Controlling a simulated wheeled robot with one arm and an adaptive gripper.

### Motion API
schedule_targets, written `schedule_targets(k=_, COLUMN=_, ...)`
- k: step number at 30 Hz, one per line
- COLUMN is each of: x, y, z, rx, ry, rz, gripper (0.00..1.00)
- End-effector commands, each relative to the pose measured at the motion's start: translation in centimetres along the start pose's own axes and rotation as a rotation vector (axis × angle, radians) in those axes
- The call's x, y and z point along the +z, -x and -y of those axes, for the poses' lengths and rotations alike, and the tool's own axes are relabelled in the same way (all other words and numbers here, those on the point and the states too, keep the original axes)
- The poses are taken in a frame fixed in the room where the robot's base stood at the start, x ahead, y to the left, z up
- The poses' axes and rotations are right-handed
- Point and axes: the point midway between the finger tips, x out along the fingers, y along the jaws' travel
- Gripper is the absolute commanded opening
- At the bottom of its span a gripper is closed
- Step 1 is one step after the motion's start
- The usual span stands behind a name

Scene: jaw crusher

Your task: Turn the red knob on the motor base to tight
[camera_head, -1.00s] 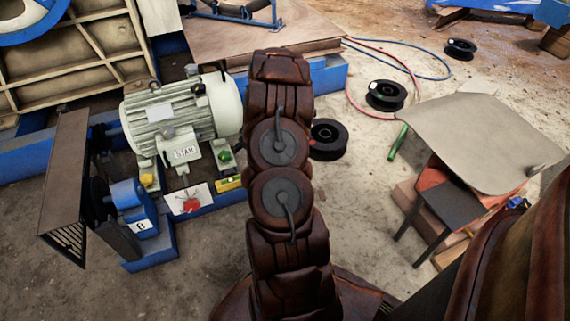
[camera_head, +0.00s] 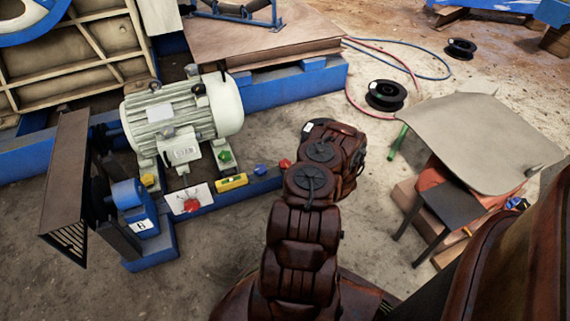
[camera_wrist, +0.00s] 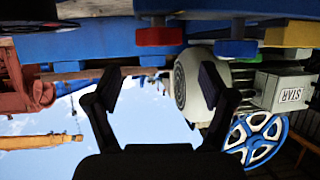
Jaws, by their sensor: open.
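In the head view, a red knob (camera_head: 285,164) sits at the right end of the blue motor base (camera_head: 205,212), beside a blue knob (camera_head: 260,170). Another red knob (camera_head: 191,205) lies at a white card in front of the motor. The wrist view is upside down. It shows a red knob (camera_wrist: 158,36) and a blue knob (camera_wrist: 236,47) on the blue base edge. My gripper (camera_wrist: 160,87) is open and empty, its fingers apart below the red knob in the picture, not touching it. My arm hides the gripper in the head view.
The pale green motor (camera_head: 180,115) stands on the base, with a green knob (camera_head: 224,155) and a yellow level (camera_head: 231,182) near it. Black spools (camera_head: 386,95) and hoses lie behind. A covered table (camera_head: 480,135) stands to the right. Some floor between is clear.

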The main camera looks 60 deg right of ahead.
Motion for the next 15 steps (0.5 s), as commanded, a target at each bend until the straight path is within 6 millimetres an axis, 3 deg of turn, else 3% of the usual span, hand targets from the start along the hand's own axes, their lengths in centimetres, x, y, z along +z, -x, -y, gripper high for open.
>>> schedule_targets(k=5, x=0.5, y=-0.7, z=-0.1, rx=-0.001, ry=-0.002, rz=-0.01, gripper=0.82)
schedule_targets(k=15, x=0.5, y=-5.5, z=0.0, rx=-0.002, ry=-0.002, rz=-0.012, gripper=0.82)
